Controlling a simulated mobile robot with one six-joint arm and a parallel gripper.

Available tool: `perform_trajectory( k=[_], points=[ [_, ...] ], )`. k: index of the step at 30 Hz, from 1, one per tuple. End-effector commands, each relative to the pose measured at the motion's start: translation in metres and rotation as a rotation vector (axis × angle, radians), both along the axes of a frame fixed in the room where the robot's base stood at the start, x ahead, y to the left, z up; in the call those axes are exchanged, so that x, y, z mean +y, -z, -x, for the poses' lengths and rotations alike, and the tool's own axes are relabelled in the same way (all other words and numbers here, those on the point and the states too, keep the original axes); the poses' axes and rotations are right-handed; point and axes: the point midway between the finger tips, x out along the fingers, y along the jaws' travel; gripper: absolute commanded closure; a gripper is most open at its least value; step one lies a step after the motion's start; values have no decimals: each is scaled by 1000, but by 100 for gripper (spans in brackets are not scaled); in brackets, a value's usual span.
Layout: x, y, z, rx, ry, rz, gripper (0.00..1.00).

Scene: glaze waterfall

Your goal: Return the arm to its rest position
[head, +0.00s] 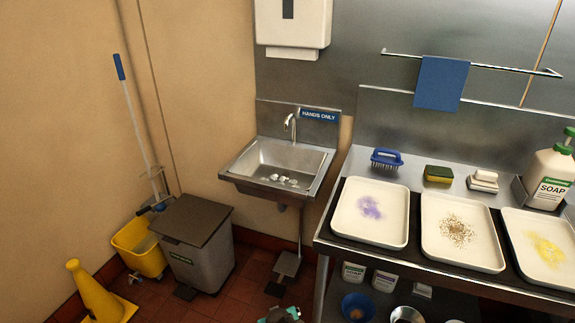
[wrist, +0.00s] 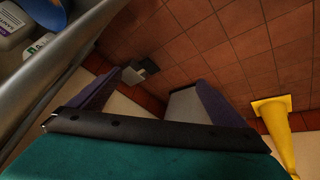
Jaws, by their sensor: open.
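My gripper (wrist: 158,80) shows in the wrist view with its two dark purple-grey fingers spread wide apart. Nothing is held between the fingers. It hangs over the red tiled floor, away from the metal table. In the head view only a small teal and dark part of my arm shows at the bottom edge, left of the table. The rest of the arm is out of view.
The metal table (head: 335,246) holds three white trays with purple, brown and yellow residue. A sink (head: 278,168), grey bin (head: 197,257), yellow bucket (head: 140,250) and yellow cone (head: 97,294) stand left. A floor pedal (wrist: 140,72) shows beyond my fingers. Open floor lies between.

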Motion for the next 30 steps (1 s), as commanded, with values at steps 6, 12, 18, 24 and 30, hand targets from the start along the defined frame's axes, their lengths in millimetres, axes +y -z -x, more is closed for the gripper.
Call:
perform_trajectory(
  k=[6, 12, 18, 24, 30],
  points=[
    [-83, -10, 58, 241, 71, 143, 4],
    [-142, -25, 125, 488, 131, 209, 4],
    [-182, -48, 192, 715, 210, 192, 4],
    [-201, -69, 243, 880, 306, 113, 4],
    [-205, -79, 269, 964, 374, 46, 4]
  ],
)
